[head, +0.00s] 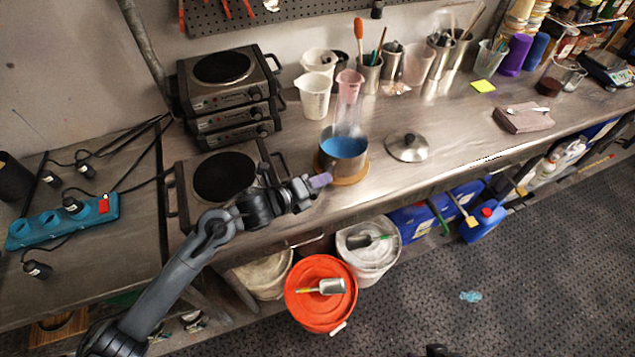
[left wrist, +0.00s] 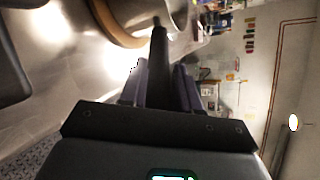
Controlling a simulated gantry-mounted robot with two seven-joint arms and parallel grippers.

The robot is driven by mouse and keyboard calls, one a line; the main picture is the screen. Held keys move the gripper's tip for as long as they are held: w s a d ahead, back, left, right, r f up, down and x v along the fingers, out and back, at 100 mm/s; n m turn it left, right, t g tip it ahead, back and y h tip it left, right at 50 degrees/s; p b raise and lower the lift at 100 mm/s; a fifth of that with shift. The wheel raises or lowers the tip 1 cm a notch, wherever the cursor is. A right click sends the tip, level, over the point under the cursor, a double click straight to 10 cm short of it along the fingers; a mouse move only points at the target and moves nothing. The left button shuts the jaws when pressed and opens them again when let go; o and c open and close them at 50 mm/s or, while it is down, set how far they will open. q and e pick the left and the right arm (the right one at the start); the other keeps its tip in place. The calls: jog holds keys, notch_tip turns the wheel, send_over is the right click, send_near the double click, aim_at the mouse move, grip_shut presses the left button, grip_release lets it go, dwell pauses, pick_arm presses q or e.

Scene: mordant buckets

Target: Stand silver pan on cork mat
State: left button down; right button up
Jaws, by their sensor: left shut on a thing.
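The silver pan (head: 330,164), with blue contents, is upright over the round cork mat (head: 352,181) near the bench's front edge. My left gripper (head: 319,181) is at the pan's near left side. In the left wrist view its fingers (left wrist: 165,85) are shut on the pan's dark handle (left wrist: 158,48). The pan's wall (left wrist: 165,8) and the curved edge of the cork mat (left wrist: 112,25) show beyond it. Whether the pan rests fully on the mat or hangs just above it, I cannot tell. My right gripper is not in view.
A hotplate (head: 222,177) lies left of the pan, with stacked hotplates (head: 230,100) behind. A glass lid (head: 408,147) lies to the right. A pink beaker (head: 349,84) and white jugs (head: 315,95) stand behind. The bench right of the lid has free room.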

pick_arm(q)
jog(key=shift+r, duration=0.15)
jog(key=c, duration=0.8)
grip_release()
jog(key=shift+w, duration=0.1)
jog(key=shift+o, duration=0.3)
jog(key=shift+f, duration=0.4)
jog(key=shift+s+a+r, duration=0.3)
jog(key=shift+s+a, duration=0.1)
jog(key=shift+s, duration=0.1)
jog(key=v, duration=0.9)
jog(key=shift+s+a+r+p, duration=0.2)
jog(key=shift+p, duration=0.15)
